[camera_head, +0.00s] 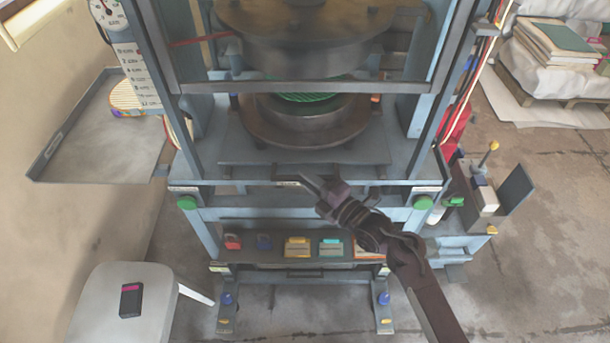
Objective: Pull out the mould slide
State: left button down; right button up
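The mould slide (235,150) is a flat grey plate in the press, under the round brown lower mould (300,125), which has a green patterned disc on it. The slide appears pushed in between the uprights. A dark handle (286,183) shows at its front edge. My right gripper (318,184) reaches in from the lower right, with its fingertips close to the handle's right part. The fingers overlap the handle area, so contact and finger gap are unclear. My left gripper is not in view.
A grey side tray (95,155) with a striped round piece projects left. Green knobs (187,203) flank the press front. A shelf (253,256) below holds several small coloured items. A white stool (95,315) stands lower left. A side bracket (515,190) juts out right.

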jog(key=shift+w+a, duration=0.45)
grip_shut()
